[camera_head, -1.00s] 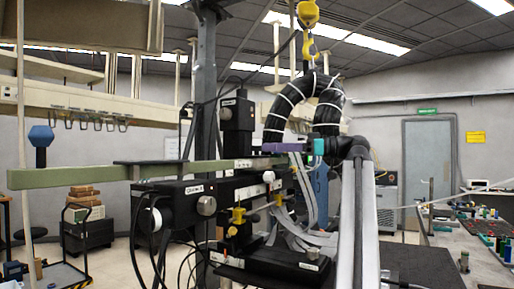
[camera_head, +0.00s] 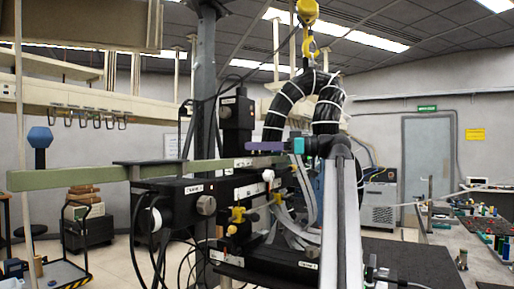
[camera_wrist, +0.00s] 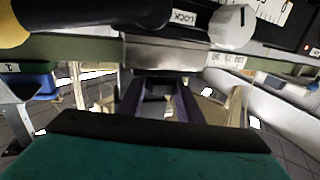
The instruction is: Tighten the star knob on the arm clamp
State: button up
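A white knob (camera_head: 268,175) sits just below the pale green arm (camera_head: 100,174), near the metal clamp (camera_head: 245,163). In the wrist view a white faceted knob (camera_wrist: 232,27) stands at the top beside a black part marked LOCK. I cannot tell for sure that it is the star knob. A grey metal block (camera_wrist: 160,52) lies across the green bar there. My gripper (camera_head: 252,146) is level, just above the green arm near the clamp. In the wrist view its two purple fingers (camera_wrist: 160,88) are apart with nothing seen between them.
Yellow knobs (camera_head: 238,214) are on the black stage below the arm. A thick black wrapped coil (camera_head: 273,110) hangs behind my gripper from a yellow hook (camera_head: 307,12). A dark post (camera_head: 204,80) and loose cables stand close by. A cluttered bench (camera_head: 470,240) is at the right.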

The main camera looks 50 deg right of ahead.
jog(key=shift+c, duration=1.1)
jog(key=shift+a+m+t+h, duration=0.15)
jog(key=shift+m+t+h, duration=0.3)
jog(key=shift+h, duration=0.25)
jog(key=shift+s+a+f+m+t+h, duration=0.1)
jog(key=shift+m+t+h, duration=0.25)
jog(key=shift+m+h, duration=0.35)
jog(key=shift+a+m+t+h, duration=0.1)
jog(key=shift+m+t+h, duration=0.3)
jog(key=shift+h, duration=0.5)
jog(key=m+h, duration=0.2)
jog(key=h, duration=0.1)
jog(key=m+h, duration=0.2)
jog(key=h, duration=0.1)
jog(key=shift+t, duration=0.3)
jog(key=shift+m+g+h+p, duration=0.6)
jog(key=shift+m+h+p, duration=1.1)
jog(key=shift+h, duration=1.1)
jog(key=shift+m+g+h+p, duration=0.5)
jog(key=shift+m+h, duration=0.35)
jog(key=shift+h, duration=0.15)
jog(key=shift+d+m+g+h+p, duration=0.1)
jog(key=shift+m+g+h+p, duration=1.6)
jog(key=shift+h, duration=0.7)
